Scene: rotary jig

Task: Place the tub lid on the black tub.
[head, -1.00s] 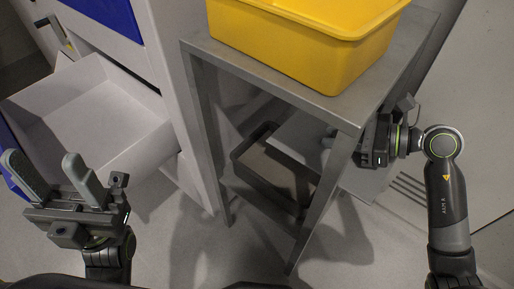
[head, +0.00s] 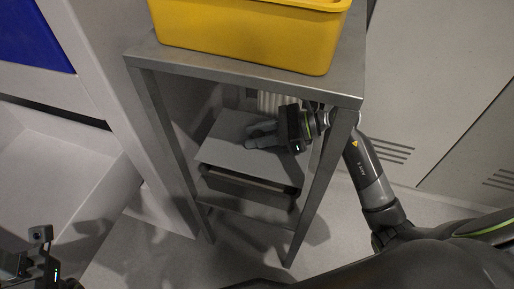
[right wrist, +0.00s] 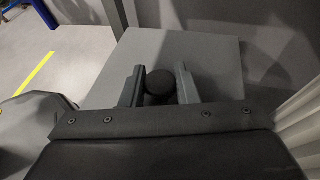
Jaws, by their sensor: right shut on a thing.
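The tub lid (head: 228,153) is a flat grey panel with a round dark knob (right wrist: 160,84). My right gripper (head: 262,134) reaches under the table top and is shut on this knob, with one finger on each side in the right wrist view (right wrist: 159,85). The lid is over the black tub (head: 247,191), which stands on the lower shelf, and hides most of its opening. The tub's front wall shows below the lid's front edge. I cannot tell whether they touch. My left gripper (head: 32,264) is partly cut off at the lower left; its fingers are not visible.
A metal table (head: 240,84) with a yellow bin (head: 245,38) on top stands over the tub. Its legs (head: 316,190) flank the space around the lid. A white cabinet with an open drawer (head: 60,165) is at the left. Vented panels (head: 430,90) stand at the right.

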